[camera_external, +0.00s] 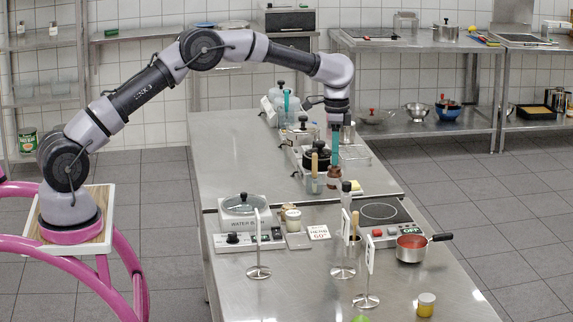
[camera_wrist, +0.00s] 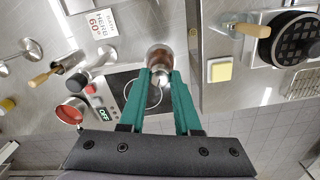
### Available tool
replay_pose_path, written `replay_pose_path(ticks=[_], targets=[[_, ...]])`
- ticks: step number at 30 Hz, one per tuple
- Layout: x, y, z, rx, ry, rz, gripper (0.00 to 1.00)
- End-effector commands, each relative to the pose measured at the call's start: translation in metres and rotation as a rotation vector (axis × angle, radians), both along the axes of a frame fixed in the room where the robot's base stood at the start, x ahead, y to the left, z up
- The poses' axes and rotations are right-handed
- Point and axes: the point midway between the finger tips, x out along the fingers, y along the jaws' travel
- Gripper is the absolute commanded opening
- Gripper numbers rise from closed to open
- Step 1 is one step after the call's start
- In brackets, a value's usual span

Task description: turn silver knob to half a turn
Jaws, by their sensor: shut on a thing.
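My gripper (camera_external: 335,166) points straight down over the steel table, with its teal fingers closed at the top of a small brownish round vessel (camera_external: 334,180). In the wrist view, the fingertips of my gripper (camera_wrist: 161,75) are on either side of a small silver knob (camera_wrist: 161,74) on top of the brownish vessel (camera_wrist: 159,55). The knob is mostly hidden between the fingers, and its turn angle cannot be read. In the external view the knob is hidden by the fingers. The vessel looks upright.
The hot plate (camera_external: 379,212) lies close in front, with a red saucepan (camera_external: 411,250) to its right. A water bath (camera_external: 244,205) stands at left, and label stands (camera_external: 258,272) rise in front.

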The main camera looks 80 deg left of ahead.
Motion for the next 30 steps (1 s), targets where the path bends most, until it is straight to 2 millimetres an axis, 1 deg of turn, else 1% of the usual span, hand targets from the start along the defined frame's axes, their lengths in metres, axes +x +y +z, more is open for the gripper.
replay_pose_path(ticks=[21, 30], targets=[[-0.0005, -0.0003, 0.0005, 0.0, -0.001, -0.678, 0.0], [-0.0006, -0.0009, 0.0004, 0.0, 0.0, -0.918, 0.0]])
